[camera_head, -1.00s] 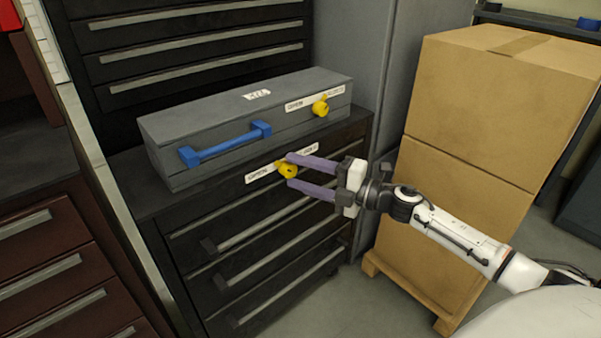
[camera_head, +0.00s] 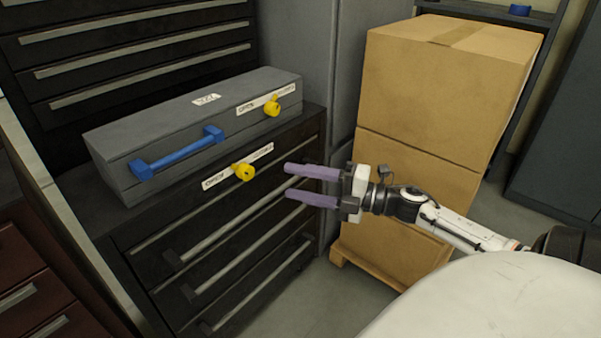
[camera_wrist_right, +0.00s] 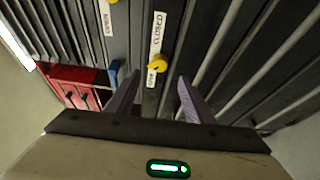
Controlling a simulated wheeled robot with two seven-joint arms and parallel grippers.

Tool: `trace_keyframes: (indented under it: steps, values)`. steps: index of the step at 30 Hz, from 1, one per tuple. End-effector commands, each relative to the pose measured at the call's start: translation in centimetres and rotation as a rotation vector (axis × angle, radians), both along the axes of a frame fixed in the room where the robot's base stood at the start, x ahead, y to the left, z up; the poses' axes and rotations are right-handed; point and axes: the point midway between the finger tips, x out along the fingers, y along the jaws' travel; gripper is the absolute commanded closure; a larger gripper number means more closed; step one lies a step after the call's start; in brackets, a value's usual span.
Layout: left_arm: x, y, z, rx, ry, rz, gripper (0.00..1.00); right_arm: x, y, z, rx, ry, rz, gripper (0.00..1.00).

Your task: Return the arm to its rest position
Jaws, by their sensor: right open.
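My right gripper (camera_head: 290,181) is open and empty, its two purple fingers pointing left in the head view. It is held in the air in front of the dark drawer cabinet (camera_head: 190,245), apart from the lower yellow knob (camera_head: 243,172). In the right wrist view the purple fingers (camera_wrist_right: 157,88) stand spread, with the lower yellow knob (camera_wrist_right: 157,64) beyond them, between labels reading open and closed. My right arm (camera_head: 440,222) comes in from the lower right. My left gripper is not in view.
A grey case (camera_head: 190,135) with a blue handle (camera_head: 178,154) and an upper yellow knob (camera_head: 272,106) sits on the cabinet. Stacked cardboard boxes (camera_head: 420,110) on a pallet stand behind my right arm. Red-brown drawers (camera_head: 30,285) are at lower left. Some floor (camera_head: 315,300) is clear.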

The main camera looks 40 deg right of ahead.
Motion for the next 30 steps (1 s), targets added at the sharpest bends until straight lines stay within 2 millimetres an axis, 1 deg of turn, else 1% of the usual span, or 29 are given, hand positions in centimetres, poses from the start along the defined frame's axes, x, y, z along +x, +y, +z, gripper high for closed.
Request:
trace_keyframes:
  steps: [6, 17, 20, 21, 23, 26, 27, 29, 30]
  values:
    - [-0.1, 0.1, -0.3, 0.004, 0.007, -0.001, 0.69, -0.3, -0.1, 0.0, 0.0, -0.001, 0.0, 0.52]
    - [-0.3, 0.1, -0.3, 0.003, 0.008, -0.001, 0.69, -0.2, -0.1, 0.0, 0.0, -0.001, 0.0, 0.52]
    - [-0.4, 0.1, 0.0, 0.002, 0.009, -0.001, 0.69, -0.3, 0.1, -0.1, 0.022, 0.01, -0.01, 0.52]
    - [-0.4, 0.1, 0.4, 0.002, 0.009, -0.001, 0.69, -0.4, 0.3, -0.4, 0.053, 0.025, -0.029, 0.52]
    - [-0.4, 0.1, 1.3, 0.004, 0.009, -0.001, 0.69, -0.8, 1.0, -1.3, 0.138, 0.068, -0.078, 0.52]
    - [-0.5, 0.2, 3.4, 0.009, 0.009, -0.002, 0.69, -2.3, 3.2, -4.1, 0.374, 0.208, -0.222, 0.52]
    - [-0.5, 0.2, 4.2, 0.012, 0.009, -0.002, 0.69, -3.4, 4.6, -5.8, 0.492, 0.29, -0.295, 0.52]
    - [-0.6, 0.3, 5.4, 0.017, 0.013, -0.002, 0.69, -5.5, 7.4, -8.5, 0.677, 0.435, -0.411, 0.52]
    - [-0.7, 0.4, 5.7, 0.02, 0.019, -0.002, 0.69, -7.1, 9.4, -10.2, 0.78, 0.528, -0.479, 0.52]
